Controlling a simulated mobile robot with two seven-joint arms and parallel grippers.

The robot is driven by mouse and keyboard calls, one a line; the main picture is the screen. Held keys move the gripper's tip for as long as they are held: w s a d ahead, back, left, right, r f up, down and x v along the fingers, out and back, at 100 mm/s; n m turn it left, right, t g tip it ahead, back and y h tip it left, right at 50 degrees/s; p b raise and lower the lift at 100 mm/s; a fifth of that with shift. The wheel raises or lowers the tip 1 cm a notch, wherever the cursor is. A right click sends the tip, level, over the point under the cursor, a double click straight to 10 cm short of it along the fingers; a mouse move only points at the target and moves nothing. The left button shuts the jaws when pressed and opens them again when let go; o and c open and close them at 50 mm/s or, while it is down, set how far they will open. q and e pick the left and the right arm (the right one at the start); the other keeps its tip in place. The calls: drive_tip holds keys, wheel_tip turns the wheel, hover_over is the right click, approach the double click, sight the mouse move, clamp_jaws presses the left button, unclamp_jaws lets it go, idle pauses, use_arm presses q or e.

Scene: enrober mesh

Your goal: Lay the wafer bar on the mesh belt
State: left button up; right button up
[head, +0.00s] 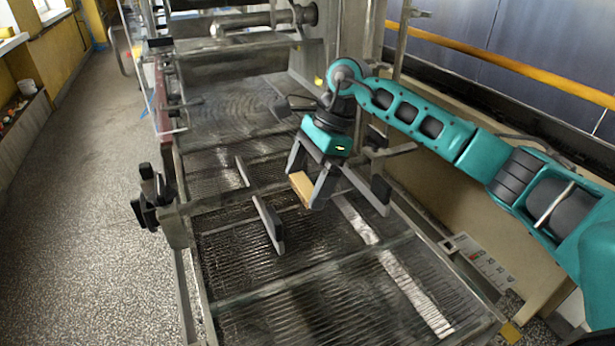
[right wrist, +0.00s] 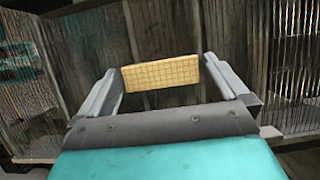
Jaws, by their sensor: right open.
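The wafer bar (head: 301,187) is a small tan block over the mesh belt (head: 265,240), near the middle of the head view. In the right wrist view the wafer bar (right wrist: 160,73) shows a grid pattern and spans the space between my fingers. My right gripper (head: 306,187) is open, pointing down, with its fingers at either end of the bar. The right gripper's fingers also show in the right wrist view (right wrist: 168,85). I cannot tell whether the bar touches the mesh or the fingertips. My left gripper is not in view.
Upright metal guide plates (head: 268,223) stand on the belt left of the gripper. A black knob (head: 152,200) sits on the machine's left side. A metal roller (head: 240,20) crosses the far end. The near mesh is clear.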

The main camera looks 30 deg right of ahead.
drive_tip(key=v, duration=1.2)
drive_tip(key=shift+r, duration=0.15)
